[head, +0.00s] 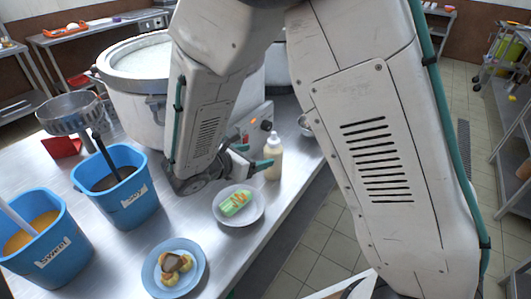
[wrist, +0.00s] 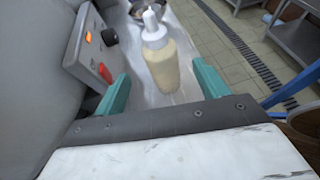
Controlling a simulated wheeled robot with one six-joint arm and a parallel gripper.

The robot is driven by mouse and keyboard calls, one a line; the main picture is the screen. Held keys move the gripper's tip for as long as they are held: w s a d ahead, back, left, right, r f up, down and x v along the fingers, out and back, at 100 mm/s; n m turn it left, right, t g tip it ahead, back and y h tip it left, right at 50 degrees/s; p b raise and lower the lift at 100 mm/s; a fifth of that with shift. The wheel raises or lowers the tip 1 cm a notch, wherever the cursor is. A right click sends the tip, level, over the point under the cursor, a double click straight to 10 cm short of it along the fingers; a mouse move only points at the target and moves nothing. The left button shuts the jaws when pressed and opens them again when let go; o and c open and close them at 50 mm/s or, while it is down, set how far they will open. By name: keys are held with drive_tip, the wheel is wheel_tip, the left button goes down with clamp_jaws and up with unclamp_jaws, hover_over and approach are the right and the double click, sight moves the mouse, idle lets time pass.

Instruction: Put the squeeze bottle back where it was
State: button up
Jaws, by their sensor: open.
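The squeeze bottle (head: 273,157) is a clear bottle with pale cream contents and a white nozzle cap. It stands upright on the steel counter (head: 190,258) near its right edge, just behind a plate. In the wrist view the bottle (wrist: 161,58) is between and ahead of the two teal fingers. My gripper (head: 252,163) is open, low beside the bottle on its left; the wrist view shows the spread fingers of my gripper (wrist: 160,88) with a gap to the bottle on each side. My arm hides part of the counter behind.
A plate with a green-wrapped item (head: 236,204) and a blue plate (head: 174,268) with food stand in front. Blue tubs (head: 122,192) are at left, a large pot (head: 135,75) behind. A control box with buttons (wrist: 95,48) is close left of the gripper. A metal bowl (head: 306,125) stands beyond the bottle.

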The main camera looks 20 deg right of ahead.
drive_tip(key=s+d+r+m+g+y, duration=0.4)
drive_tip(key=s+d+r+m+g, duration=0.2)
drive_tip(key=s+d+r+m, duration=0.55)
drive_tip(key=s+r+m+y, duration=0.2)
drive_tip(key=s+m+y, duration=0.2)
drive_tip(key=s+m, duration=0.2)
drive_tip(key=s+a+r+m+t+y, duration=0.1)
drive_tip(key=s+r+m+y, duration=0.1)
drive_tip(key=s+m+y, duration=0.2)
drive_tip(key=s+m, duration=0.2)
drive_tip(key=s, duration=0.2)
drive_tip(key=shift+s+r, duration=0.15)
drive_tip(key=shift+r, duration=0.25)
